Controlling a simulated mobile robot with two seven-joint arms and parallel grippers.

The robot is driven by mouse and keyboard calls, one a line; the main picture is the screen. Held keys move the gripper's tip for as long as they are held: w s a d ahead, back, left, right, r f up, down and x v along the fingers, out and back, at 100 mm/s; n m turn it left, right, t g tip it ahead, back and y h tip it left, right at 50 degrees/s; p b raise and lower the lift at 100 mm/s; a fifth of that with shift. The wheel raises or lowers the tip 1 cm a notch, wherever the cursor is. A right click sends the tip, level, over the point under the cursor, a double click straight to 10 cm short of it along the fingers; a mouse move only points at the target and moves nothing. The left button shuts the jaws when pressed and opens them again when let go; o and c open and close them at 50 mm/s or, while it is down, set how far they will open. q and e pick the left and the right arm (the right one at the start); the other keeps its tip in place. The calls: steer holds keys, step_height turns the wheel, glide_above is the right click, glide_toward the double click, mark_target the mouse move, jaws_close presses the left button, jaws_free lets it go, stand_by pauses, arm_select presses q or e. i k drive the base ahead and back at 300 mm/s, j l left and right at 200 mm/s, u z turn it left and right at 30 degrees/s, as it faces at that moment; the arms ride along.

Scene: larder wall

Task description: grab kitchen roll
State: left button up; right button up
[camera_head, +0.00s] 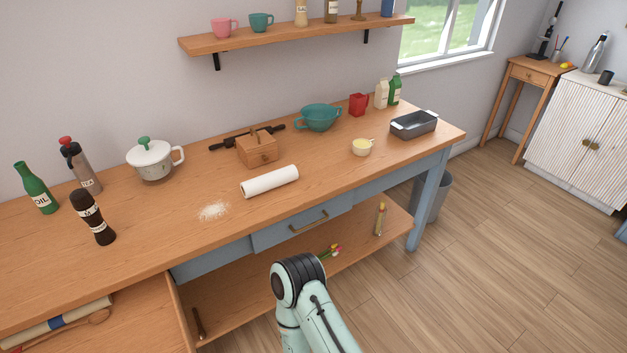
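The kitchen roll (270,181) is a white cylinder lying on its side on the wooden worktop, near the front edge above the drawer. One of my arms, pale green with a dark joint, rises from the bottom of the view in front of the table. No gripper fingers show on it, and it is apart from the roll. Neither of my grippers is in view.
A dark bottle (92,217) and green oil bottle (36,188) stand left. The worktop's front edge is clear.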

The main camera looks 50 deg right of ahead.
mark_target(260, 184)
steer(key=z, duration=1.5)
steer(key=i+l+u, duration=0.1)
steer(key=i+l, duration=0.25)
steer(key=i+l+u, duration=0.1)
steer(key=i+l, duration=0.2)
steer(key=l, duration=0.25)
